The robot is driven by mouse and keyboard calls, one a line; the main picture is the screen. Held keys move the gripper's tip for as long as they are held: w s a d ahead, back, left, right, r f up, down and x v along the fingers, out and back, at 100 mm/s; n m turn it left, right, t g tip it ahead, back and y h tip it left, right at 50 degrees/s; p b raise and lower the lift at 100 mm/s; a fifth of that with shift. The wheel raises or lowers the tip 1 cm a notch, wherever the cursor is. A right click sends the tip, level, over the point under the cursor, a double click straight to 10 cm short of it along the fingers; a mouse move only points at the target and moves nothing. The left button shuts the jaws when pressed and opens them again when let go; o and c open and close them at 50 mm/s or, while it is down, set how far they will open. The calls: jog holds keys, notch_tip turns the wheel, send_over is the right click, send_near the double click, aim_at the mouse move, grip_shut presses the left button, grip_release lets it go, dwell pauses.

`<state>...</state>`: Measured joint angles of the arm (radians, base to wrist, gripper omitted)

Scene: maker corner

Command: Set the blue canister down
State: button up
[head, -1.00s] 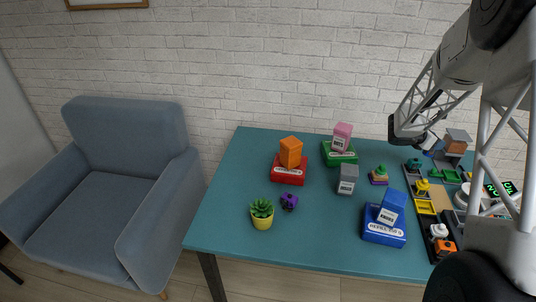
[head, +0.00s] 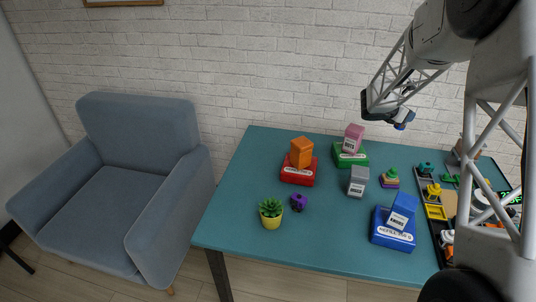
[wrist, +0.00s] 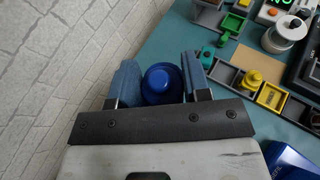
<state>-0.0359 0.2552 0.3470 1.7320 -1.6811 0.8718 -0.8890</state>
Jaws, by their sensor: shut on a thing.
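My gripper (wrist: 160,85) is shut on the blue canister (wrist: 162,80), which shows between the two blue-grey fingers in the wrist view. In the head view the canister (head: 401,126) is a small blue shape under my gripper (head: 405,117), partly hidden by it. It is held in the air, clear of the table, in front of the brick wall near the table's back edge. The teal table (head: 290,240) lies below it.
A pink box (head: 353,138) on a green box, an orange box (head: 301,152) on a red one and a blue box (head: 403,210) on a larger blue one stand around a grey box (head: 358,181). A tray (head: 434,213) holds parts at right.

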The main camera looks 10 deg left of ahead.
jog(key=a+n+t+y, duration=0.5)
jog(key=a+n+y, duration=0.3)
jog(key=a, duration=4.4)
notch_tip(320, 180, down, 11)
jog(key=shift+w+d, duration=0.2)
jog(key=shift+d, duration=0.2)
jog(key=shift+f, duration=0.1)
notch_tip(320, 180, down, 6)
jog(key=shift+f, duration=0.15)
jog(key=shift+f, duration=1.8)
jog(key=shift+f, duration=0.2)
